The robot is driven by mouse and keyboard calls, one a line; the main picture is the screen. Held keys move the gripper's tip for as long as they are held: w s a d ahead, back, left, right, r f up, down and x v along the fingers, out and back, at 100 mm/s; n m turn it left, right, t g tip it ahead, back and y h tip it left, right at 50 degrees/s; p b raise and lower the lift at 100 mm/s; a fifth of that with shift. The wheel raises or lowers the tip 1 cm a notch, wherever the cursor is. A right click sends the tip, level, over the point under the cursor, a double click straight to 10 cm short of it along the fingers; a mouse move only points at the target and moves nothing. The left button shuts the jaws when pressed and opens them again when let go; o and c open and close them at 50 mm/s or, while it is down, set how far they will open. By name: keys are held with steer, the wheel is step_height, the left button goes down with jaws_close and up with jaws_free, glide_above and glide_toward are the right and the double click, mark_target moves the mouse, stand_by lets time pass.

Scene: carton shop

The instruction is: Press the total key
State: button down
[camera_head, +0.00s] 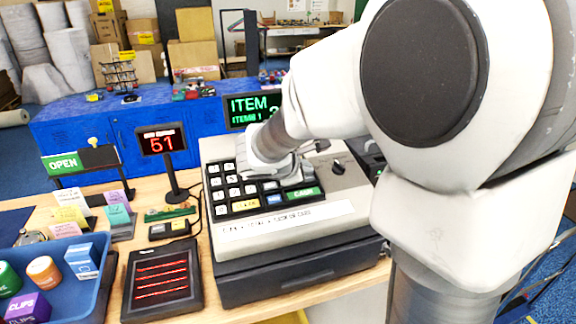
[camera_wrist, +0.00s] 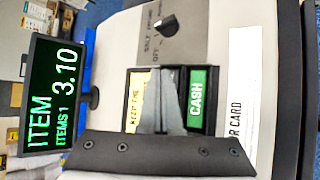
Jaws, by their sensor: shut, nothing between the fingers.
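The cash register (camera_head: 222,255) stands on the wooden counter, with its keypad (camera_head: 225,195) facing me. A green CASH key (camera_head: 302,193), a blue key (camera_head: 274,199) and a yellow key (camera_head: 245,206) lie along the keypad's front; I cannot read the blue and yellow ones. No key reading total is legible. My gripper (camera_wrist: 168,78) is shut and empty, pointing at the keypad beside the green CASH key (camera_wrist: 197,95). My wrist hides the keypad's back right part in the head view. Contact with a key cannot be told.
The register's display (camera_wrist: 52,100) reads ITEM 3.10, ITEMS 1. A rotary knob (camera_head: 337,168) rises right of the keypad. Left of the register stand a red 51 display (camera_head: 162,142), a black pad with red lines (camera_head: 161,279) and a blue tray (camera_head: 92,290) of small goods.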

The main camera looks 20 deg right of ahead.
steer(key=shift+f, duration=0.15)
steer(key=shift+w+f+b, duration=0.1)
steer(key=shift+f+b, duration=0.2)
steer(key=shift+b, duration=0.3)
steer(key=shift+f+b, duration=0.35)
steer(key=shift+b, duration=0.05)
stand_by(0.4)
steer(key=shift+f, duration=0.3)
stand_by(0.4)
steer(key=shift+r, duration=0.85)
